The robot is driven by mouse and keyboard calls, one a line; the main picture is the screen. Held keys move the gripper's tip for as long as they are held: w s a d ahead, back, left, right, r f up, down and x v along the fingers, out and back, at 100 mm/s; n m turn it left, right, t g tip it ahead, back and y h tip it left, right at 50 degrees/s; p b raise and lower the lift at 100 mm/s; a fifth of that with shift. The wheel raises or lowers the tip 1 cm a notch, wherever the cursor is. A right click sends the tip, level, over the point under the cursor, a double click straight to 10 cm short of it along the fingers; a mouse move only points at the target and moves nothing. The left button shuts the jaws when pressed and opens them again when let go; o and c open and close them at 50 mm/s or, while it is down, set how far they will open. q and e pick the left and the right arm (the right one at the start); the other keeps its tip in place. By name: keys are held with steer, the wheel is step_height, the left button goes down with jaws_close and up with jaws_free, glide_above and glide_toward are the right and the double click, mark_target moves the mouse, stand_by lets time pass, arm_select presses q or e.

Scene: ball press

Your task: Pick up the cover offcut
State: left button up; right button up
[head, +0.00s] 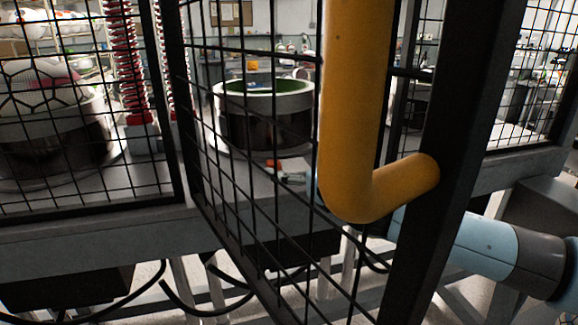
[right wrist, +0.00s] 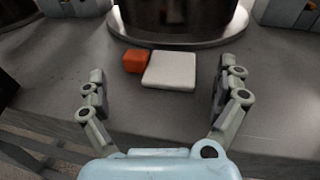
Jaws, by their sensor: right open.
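In the right wrist view, a flat off-white square piece (right wrist: 170,70), which looks like the cover offcut, lies on the grey bench top. A small orange block (right wrist: 136,61) sits against its left side. My right gripper (right wrist: 160,76) is open, its fingers apart on either side of both pieces, with nothing held. In the head view the orange and white pieces (head: 291,167) show small through the mesh. There my right gripper is mostly hidden behind the yellow handle and the mesh door. My left gripper is not in view.
The black mesh door (head: 262,190) with its thick yellow handle (head: 357,110) stands open in front. A dark cylinder with a pale rim (head: 263,118) stands behind the pieces; its round base (right wrist: 180,40) is close. A patterned ball (head: 45,85) sits in another holder at left.

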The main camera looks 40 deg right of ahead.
steer(key=x, duration=0.3)
steer(key=shift+w, duration=0.25)
steer(key=shift+c, duration=0.4)
steer(key=c, duration=0.8)
steer(key=shift+r, duration=0.1)
steer(key=shift+r, duration=0.1)
